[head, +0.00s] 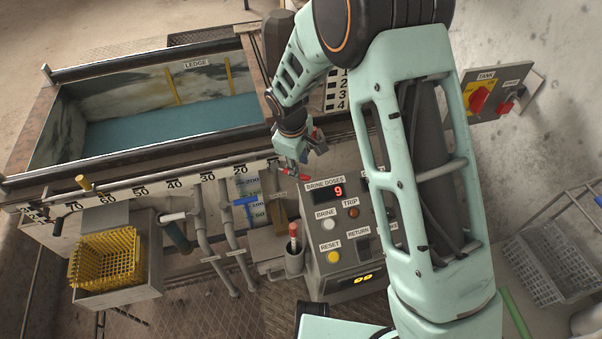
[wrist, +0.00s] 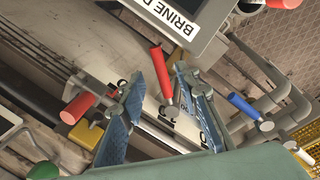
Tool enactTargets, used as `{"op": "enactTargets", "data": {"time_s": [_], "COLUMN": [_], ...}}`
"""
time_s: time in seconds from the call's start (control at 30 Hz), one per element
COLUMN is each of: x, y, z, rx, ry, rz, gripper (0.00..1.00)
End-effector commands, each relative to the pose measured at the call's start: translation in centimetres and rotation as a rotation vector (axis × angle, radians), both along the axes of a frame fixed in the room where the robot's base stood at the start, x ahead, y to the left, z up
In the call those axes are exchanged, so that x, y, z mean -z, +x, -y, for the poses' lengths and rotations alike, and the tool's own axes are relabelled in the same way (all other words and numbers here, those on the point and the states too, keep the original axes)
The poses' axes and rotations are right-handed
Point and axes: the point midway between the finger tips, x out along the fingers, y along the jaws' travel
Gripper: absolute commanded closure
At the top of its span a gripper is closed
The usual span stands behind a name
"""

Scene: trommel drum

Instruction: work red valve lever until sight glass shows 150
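The red valve lever (head: 295,172) is by the tank's front rim, just below my gripper in the head view. In the wrist view the red lever (wrist: 161,72) stands between the two blue-green fingers. My gripper (head: 297,158) is open, and in the wrist view gaps show between the lever and both fingers (wrist: 158,78). I cannot tell whether a finger touches it. The sight glass scale (head: 254,190), with marks such as 200 and 50, is left of the lever; its level is too small to read. A blue lever (head: 245,202) crosses in front of it.
A control box (head: 338,235) labelled BRINE DOSES, showing 9, stands right of the lever. A red-handled tool (head: 293,230) stands in a holder. Another red handle (wrist: 78,107) and a yellow block (wrist: 87,135) lie beside the left finger. Pipes (head: 203,225) and a yellow basket (head: 105,258) are further left.

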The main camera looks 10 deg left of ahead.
Motion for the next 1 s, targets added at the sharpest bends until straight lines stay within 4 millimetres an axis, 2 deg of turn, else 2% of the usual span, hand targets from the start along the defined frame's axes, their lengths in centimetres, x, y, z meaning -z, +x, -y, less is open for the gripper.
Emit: {"op": "enactTargets", "data": {"time_s": [0.03, 0.1, 0.23, 0.4, 0.67, 0.93, 1.0], "x": [1.3, 2.4, 3.8, 4.6, 4.6, 4.6, 4.6], "y": [0.1, 0.3, 0.7, 0.9, 0.9, 0.9, 0.9], "z": [0.1, 0.1, 0.2, 0.2, 0.2, 0.2, 0.2], "rx": [0.000, 0.000, 0.001, 0.002, 0.002, 0.002, 0.002], "ry": [-0.001, 0.000, -0.001, 0.000, 0.000, 0.000, 0.000], "rz": [-0.002, -0.002, 0.000, 0.001, 0.001, 0.001, 0.001], "gripper": [0.70, 0.70, 0.70, 0.70, 0.70, 1.00, 1.00]}}
